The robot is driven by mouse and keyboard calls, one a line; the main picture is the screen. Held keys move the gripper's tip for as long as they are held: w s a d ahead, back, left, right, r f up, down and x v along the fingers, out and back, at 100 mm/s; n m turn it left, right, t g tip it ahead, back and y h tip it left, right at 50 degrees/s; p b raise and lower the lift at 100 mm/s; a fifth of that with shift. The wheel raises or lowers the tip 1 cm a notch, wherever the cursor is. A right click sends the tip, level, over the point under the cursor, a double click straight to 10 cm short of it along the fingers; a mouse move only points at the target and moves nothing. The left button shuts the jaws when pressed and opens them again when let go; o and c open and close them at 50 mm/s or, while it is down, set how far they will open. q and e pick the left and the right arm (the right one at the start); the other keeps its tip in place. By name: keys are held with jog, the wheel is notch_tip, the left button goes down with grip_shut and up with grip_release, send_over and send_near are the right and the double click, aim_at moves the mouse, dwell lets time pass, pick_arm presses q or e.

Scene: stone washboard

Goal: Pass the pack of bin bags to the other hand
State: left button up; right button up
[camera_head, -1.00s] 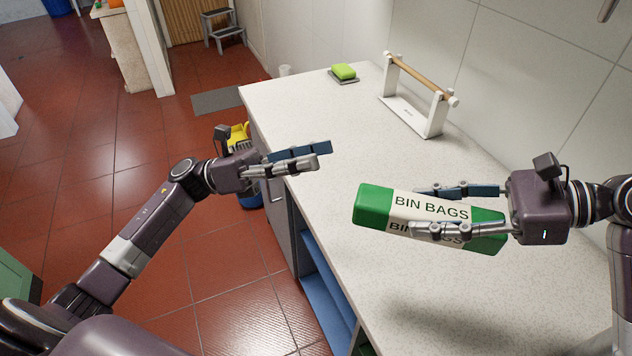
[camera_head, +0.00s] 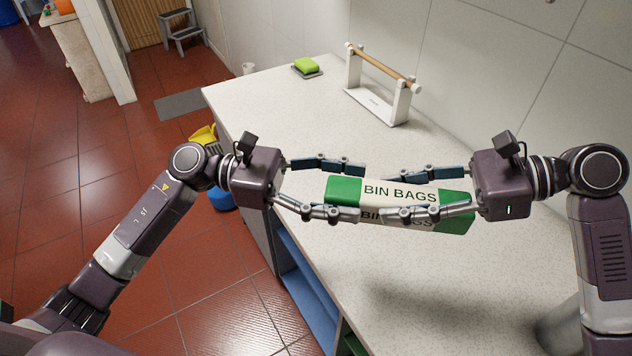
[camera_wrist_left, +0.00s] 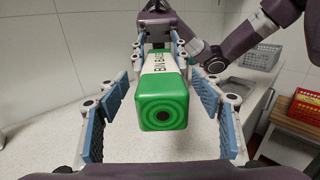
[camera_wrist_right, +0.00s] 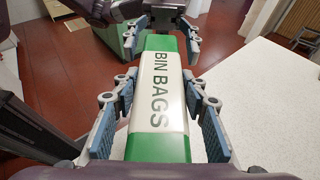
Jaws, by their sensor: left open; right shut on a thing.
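The pack of bin bags (camera_head: 383,190) is a green and white box, held level above the white counter (camera_head: 420,300). My right gripper (camera_head: 410,195) is shut on its right part; the right wrist view shows the pack (camera_wrist_right: 158,90) between the fingers. My left gripper (camera_head: 350,190) is open, its fingers on either side of the pack's free green end. In the left wrist view that end (camera_wrist_left: 162,105) sits between the spread finger pads, with gaps on both sides.
A white stand with a wooden bar (camera_head: 380,100) and a green sponge (camera_head: 306,65) on a small tray are farther back on the counter. The counter under the pack is clear. Red floor tiles (camera_head: 220,290) lie left of the counter.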

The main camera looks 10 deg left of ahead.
pick_arm(q)
jog(key=shift+d, duration=1.05)
jog(key=c, duration=1.2)
jog(key=shift+c, duration=1)
pick_arm(e)
jog(key=o, duration=1.4)
jog(key=shift+d, duration=0.1)
